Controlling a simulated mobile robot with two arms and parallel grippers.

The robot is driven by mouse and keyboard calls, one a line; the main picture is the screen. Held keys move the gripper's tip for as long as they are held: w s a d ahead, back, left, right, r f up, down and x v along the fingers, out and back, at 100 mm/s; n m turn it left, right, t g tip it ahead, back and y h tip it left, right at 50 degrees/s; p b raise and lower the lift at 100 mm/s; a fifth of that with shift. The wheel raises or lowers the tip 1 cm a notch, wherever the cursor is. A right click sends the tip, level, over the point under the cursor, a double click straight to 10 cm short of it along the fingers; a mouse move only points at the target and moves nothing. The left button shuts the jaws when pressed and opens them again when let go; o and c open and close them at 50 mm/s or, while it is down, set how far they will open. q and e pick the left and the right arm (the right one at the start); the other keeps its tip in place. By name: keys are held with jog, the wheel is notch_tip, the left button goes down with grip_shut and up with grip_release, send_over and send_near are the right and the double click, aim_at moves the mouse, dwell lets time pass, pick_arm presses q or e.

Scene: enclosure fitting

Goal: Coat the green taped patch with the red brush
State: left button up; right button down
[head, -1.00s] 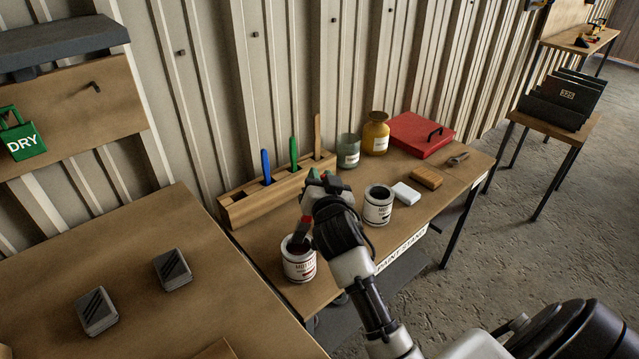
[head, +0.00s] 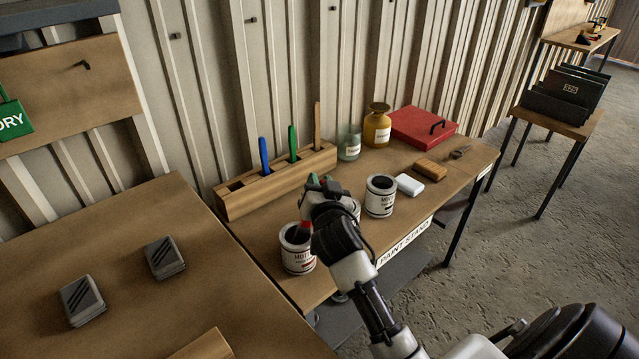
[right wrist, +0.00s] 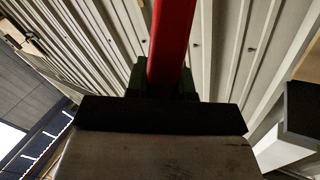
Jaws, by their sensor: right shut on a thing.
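My right gripper (head: 322,190) is shut on the red brush (head: 304,212), just above the front left paint can (head: 298,258) on the paint stand. The brush points down at the can's open mouth, and its lower end seems to be in the mouth; I cannot tell how deep. In the right wrist view the red handle (right wrist: 173,45) runs up between the green finger pads (right wrist: 164,85). I cannot make out the green taped patch in either view. My left gripper is out of view.
A wooden rack (head: 235,203) holds a blue and a green handle. Another can (head: 380,197), a white block (head: 410,185), jars and a red case (head: 423,127) stand to the right. A table (head: 130,250) with two dark-striped stacks lies left.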

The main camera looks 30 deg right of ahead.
dwell(0.6)
jog(key=shift+f+b, duration=0.4)
jog(key=shift+f, duration=0.1)
dwell(0.3)
jog(key=shift+f, duration=0.1)
dwell(0.8)
notch_tip(320, 180, up, 7)
jog(key=p, duration=0.6)
jog(key=shift+p, duration=0.35)
dwell(0.6)
